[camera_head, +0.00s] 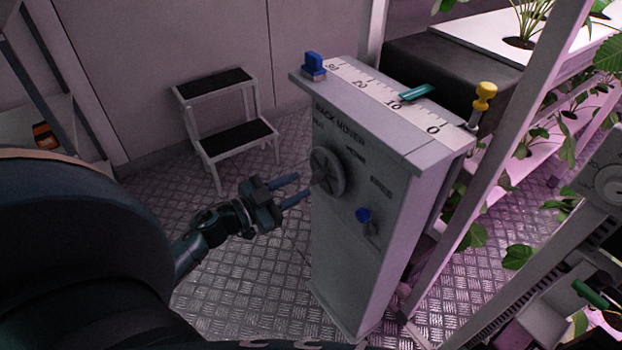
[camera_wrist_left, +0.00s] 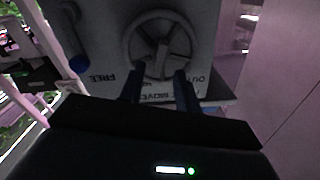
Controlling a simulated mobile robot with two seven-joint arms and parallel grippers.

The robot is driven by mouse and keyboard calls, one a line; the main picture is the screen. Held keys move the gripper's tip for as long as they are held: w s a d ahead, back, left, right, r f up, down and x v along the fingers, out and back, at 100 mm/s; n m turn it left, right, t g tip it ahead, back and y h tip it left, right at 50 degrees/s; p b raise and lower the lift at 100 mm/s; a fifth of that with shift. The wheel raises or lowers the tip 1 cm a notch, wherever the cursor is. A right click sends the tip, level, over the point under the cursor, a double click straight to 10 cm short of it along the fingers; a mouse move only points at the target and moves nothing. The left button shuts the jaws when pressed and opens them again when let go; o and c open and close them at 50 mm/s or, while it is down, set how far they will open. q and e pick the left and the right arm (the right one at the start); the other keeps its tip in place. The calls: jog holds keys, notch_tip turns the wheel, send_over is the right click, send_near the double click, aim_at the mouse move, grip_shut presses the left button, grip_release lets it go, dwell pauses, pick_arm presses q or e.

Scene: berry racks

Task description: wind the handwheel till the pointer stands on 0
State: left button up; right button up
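The grey spoked handwheel (camera_head: 327,172) is on the front face of a grey cabinet (camera_head: 345,255). In the left wrist view the handwheel (camera_wrist_left: 131,40) is just beyond the fingers. The teal pointer (camera_head: 417,92) lies across the white scale (camera_head: 345,76) on top, near the 10 mark, slightly towards 20. The 0 mark is farther right. My left gripper (camera_head: 304,184) points at the wheel from the left, fingers apart. In the wrist view its fingertips (camera_wrist_left: 158,76) stand at the wheel's lower rim with a spoke or handle between them; contact cannot be told. My right gripper is not in view.
A blue-knobbed lever (camera_head: 363,216) sits below right of the wheel. A step stool (camera_head: 236,136) stands behind left; plant racks (camera_head: 545,80) fill the right.

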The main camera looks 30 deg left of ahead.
aim_at(312, 179)
pick_arm(q)
jog(key=x, duration=0.4)
jog(key=shift+w+d, duration=0.1)
jog(key=shift+w, duration=0.3)
grip_shut()
